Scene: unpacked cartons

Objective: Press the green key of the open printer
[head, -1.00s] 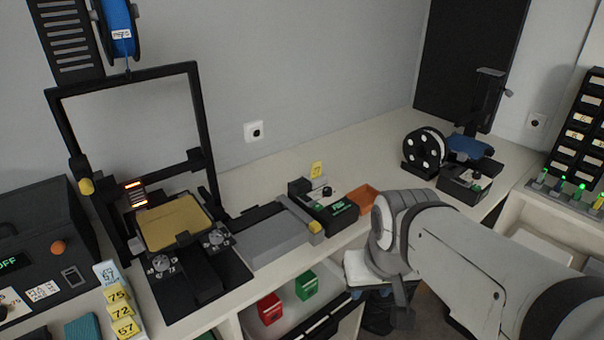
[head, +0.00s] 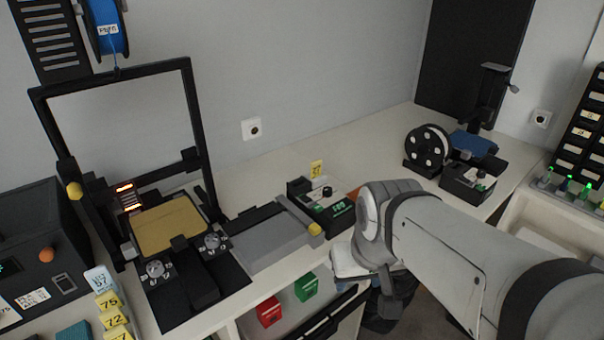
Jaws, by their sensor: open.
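The open-frame printer (head: 201,130) stands at the left, with a black upright frame and a gold bed (head: 170,225). A low black control box (head: 345,222) with a green-lit display (head: 340,208) and a dark knob sits right of its grey slab (head: 268,245). I cannot make out a separate green key. I see nothing held.
A black box (head: 35,250) stands far left. The bench between the printers is mostly clear.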

